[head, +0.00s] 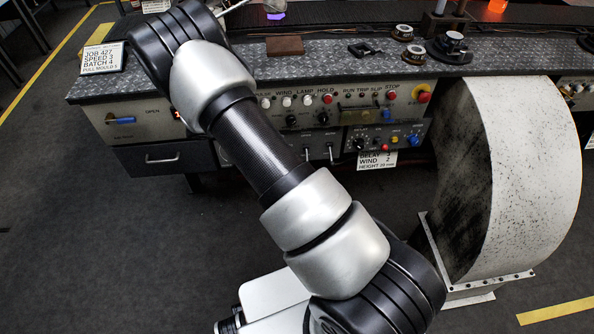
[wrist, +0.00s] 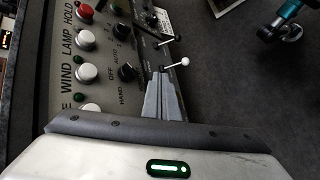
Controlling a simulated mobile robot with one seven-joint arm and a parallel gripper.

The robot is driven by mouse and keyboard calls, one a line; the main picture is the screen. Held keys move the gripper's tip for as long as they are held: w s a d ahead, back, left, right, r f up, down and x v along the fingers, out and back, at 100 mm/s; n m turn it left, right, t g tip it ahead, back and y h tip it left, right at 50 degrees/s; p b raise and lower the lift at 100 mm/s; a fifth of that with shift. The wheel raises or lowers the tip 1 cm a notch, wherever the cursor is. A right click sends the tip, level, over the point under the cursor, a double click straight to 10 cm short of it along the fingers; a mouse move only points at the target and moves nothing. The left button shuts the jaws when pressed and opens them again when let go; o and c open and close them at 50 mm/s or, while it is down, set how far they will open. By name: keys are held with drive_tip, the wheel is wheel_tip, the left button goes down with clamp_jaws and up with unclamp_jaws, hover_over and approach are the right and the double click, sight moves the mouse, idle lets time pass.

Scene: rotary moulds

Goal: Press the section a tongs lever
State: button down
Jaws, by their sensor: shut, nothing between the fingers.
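Two small levers stand out from the control panel. In the wrist view one has a white knob (wrist: 184,62) and the other a dark end (wrist: 174,40). I cannot read a label that tells which is the section a tongs lever. Two levers also show low on the panel in the head view, the left one (head: 306,153) and the right one (head: 331,151). My gripper (wrist: 161,74) is shut and empty, its tips at or very near the stem of the white-knobbed lever. I cannot tell whether they touch. The gripper is hidden in the head view.
A row of buttons, one of them a white button (wrist: 87,73), and a black knob (wrist: 127,72) lie beside the fingers. A red stop button (head: 421,94) is farther right. A large curved guard (head: 530,170) stands at the right. The floor in front is clear.

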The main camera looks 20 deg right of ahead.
wheel_tip(320, 180, down, 17)
drive_tip(key=w+n+t+h+b, duration=0.1)
drive_tip(key=n+t+b, duration=0.1)
drive_tip(key=n+b, duration=0.1)
drive_tip(key=shift+a+n, duration=0.3)
drive_tip(key=shift+a, duration=0.05)
drive_tip(key=b+x, duration=0.2)
drive_tip(key=x, duration=0.8)
drive_tip(key=shift+s+d+r, duration=0.3)
drive_tip(key=shift+s+r, duration=0.4)
drive_tip(key=shift+r, duration=0.05)
drive_tip(key=shift+s+d+r, duration=0.3)
drive_tip(key=shift+s+r, duration=0.4)
drive_tip(key=shift+s, duration=0.05)
